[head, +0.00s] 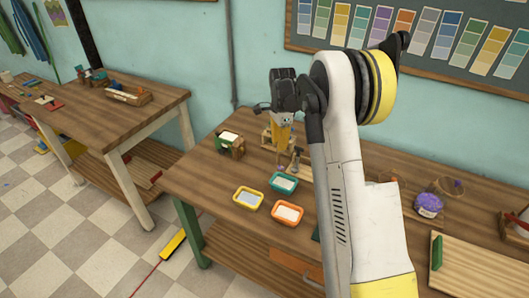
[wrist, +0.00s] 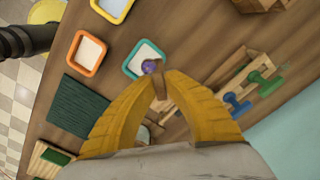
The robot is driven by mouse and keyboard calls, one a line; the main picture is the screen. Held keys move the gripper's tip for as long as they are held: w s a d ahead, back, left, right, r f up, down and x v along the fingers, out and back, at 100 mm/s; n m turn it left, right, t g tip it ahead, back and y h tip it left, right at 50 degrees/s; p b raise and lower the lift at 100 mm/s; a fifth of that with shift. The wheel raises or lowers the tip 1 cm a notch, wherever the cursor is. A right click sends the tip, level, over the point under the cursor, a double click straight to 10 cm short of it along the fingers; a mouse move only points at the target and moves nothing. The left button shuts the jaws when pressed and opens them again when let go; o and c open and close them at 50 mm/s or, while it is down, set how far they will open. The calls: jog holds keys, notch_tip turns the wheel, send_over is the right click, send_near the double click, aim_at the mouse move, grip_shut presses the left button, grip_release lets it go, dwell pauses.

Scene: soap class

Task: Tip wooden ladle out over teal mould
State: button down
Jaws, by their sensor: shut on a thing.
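My gripper (head: 282,143) is above the table, behind the teal mould in the head view. In the wrist view its yellow fingers (wrist: 160,82) are closed on the brown handle of the wooden ladle (wrist: 158,88). A small round purple patch (wrist: 149,66) shows just beyond the fingertips, apparently at the ladle's bowl, overlapping the near edge of the teal mould in the picture. The teal mould (head: 284,183) lies flat on the table with a pale inside; it also shows in the wrist view (wrist: 131,62). The ladle's tilt and height over the mould cannot be told.
An orange mould (head: 288,214) and a yellow mould (head: 248,199) lie beside the teal one. A small crate (head: 230,145) stands to the left. A wooden rack with blue (wrist: 236,103) and green (wrist: 268,83) pieces is close right of my fingers. A purple-filled jar (head: 430,204) stands right.

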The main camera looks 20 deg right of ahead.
jog(key=shift+s+d+r+t, duration=0.1)
jog(key=shift+s+d+t, duration=0.1)
jog(key=shift+s+t, duration=0.15)
jog(key=shift+s+d+r+t, duration=0.15)
jog(key=shift+s+t, duration=0.1)
jog(key=shift+s, duration=0.2)
jog(key=s+f+t+b, duration=0.2)
jog(key=s+t+b, duration=0.7)
jog(key=t+b, duration=0.2)
jog(key=shift+a+f+b, duration=0.2)
jog(key=shift+a+b, duration=0.1)
jog(key=shift+b, duration=0.6)
jog(key=shift+s+t+b, duration=0.45)
jog(key=shift+t+b, duration=0.25)
jog(key=shift+b, duration=0.2)
jog(key=shift+d+f, duration=0.1)
dwell(0.5)
